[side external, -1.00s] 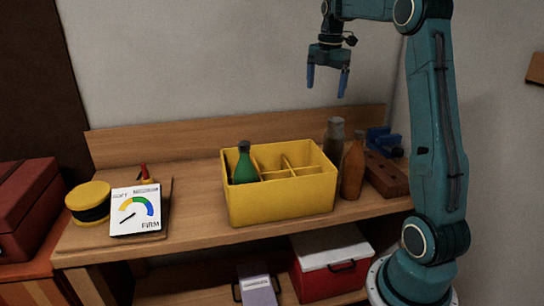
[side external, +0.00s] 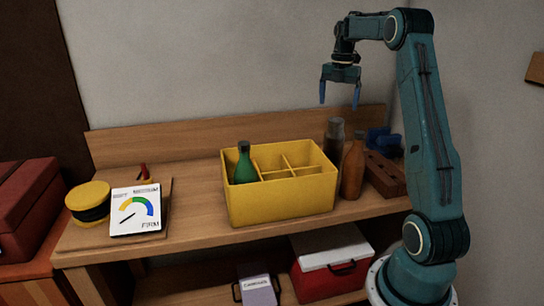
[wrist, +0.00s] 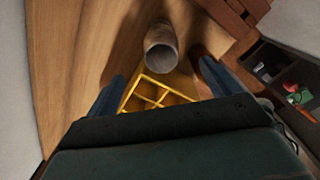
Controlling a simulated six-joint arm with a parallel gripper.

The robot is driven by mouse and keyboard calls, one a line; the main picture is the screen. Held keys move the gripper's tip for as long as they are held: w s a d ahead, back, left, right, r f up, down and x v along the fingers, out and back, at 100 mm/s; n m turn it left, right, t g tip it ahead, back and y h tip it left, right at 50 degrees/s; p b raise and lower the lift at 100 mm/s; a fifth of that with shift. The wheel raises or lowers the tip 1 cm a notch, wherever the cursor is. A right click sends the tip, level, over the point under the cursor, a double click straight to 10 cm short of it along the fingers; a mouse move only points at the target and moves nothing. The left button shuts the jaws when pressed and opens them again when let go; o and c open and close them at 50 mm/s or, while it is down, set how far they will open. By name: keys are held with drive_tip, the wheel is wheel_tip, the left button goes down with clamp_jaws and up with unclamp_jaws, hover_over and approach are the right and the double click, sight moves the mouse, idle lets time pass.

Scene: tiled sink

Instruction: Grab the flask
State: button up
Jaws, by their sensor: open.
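My gripper (side external: 339,103) is open and empty, pointing down above the flask with a small gap. In the wrist view my blue fingers (wrist: 158,82) spread to either side.
A brown bottle (side external: 353,170) stands just in front of the flask. The yellow divided crate (side external: 282,203) holds a green bottle (side external: 244,165). A brown block with holes (side external: 384,174) and a blue item (side external: 382,138) lie to the right. A wooden backboard (side external: 180,137) runs behind.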

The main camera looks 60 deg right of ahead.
sight(336, 119)
drive_tip(key=shift+f, duration=2.75)
drive_tip(key=shift+a+f, duration=0.1)
drive_tip(key=shift+f, duration=2.5)
drive_tip(key=shift+r, duration=0.1)
drive_tip(key=c, duration=1.7)
wheel_tip(336, 119, up, 20)
